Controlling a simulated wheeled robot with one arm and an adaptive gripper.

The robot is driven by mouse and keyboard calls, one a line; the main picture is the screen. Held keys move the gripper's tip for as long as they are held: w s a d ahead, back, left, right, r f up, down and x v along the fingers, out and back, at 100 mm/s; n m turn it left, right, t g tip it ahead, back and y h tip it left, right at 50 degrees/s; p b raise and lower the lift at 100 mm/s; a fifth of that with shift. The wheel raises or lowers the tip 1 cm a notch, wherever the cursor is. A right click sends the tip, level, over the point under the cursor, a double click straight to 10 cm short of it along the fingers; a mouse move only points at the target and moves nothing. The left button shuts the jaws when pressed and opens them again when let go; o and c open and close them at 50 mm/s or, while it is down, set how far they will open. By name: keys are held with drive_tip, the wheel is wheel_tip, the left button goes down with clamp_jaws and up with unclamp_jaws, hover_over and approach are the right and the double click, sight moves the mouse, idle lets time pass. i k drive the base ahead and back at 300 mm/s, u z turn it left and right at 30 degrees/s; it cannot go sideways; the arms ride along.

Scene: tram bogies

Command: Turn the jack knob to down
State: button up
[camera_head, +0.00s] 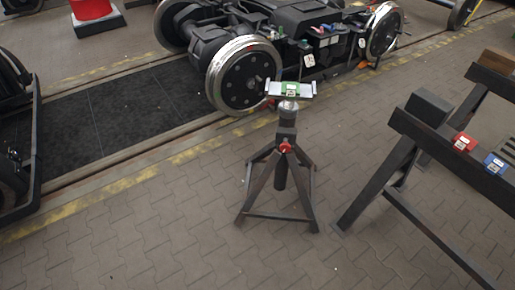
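A dark jack stand (281,190) stands upright on splayed legs on the paving, near the middle of the view. A small red knob (286,147) sits on its front, just below the collar where the legs meet. The knob is too small to tell which way it is turned. A silver cradle (306,90) tops the stand's post, and a small green block (291,90) with a pale label rests in it. My gripper is not in view.
A bogie with a large wheel (243,76) stands behind the jack stand. A dark trestle (440,150) at the right carries a red block (464,142) and a blue block (494,162). The paving (130,235) at the front left is clear.

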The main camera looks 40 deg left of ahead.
sight(284, 147)
drive_tip(key=u, duration=4.4)
drive_tip(key=k, duration=0.75)
drive_tip(key=z, duration=1.7)
